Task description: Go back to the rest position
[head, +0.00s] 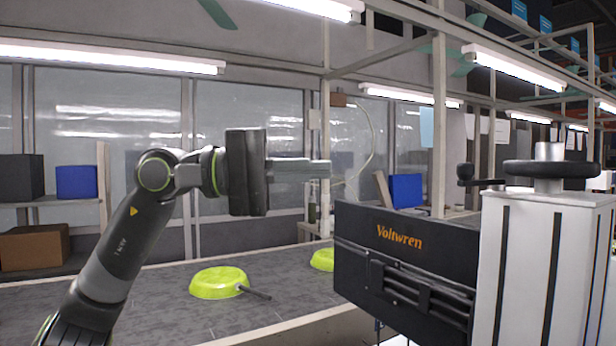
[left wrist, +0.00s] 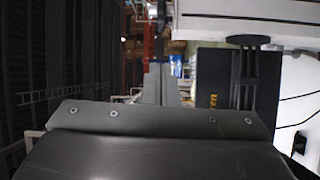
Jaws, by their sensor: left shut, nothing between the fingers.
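My left gripper (head: 318,168) is raised above the conveyor and points to the right in the head view. Its fingers are together with nothing between them. The shut fingers also show in the left wrist view (left wrist: 160,85). Below the left arm, a yellow-green pan (head: 217,283) with a dark handle lies upside down on the grey conveyor (head: 160,310). A second yellow-green pan (head: 322,259) lies farther along the belt, partly hidden behind the black Voltwren box. My right gripper is not in view.
The black box marked Voltwren (head: 405,262) and a white column (head: 538,270) fill the right side, close to the left gripper. A shelf at left holds a blue box (head: 77,182) and a cardboard box (head: 35,246). Metal posts (head: 438,120) stand behind.

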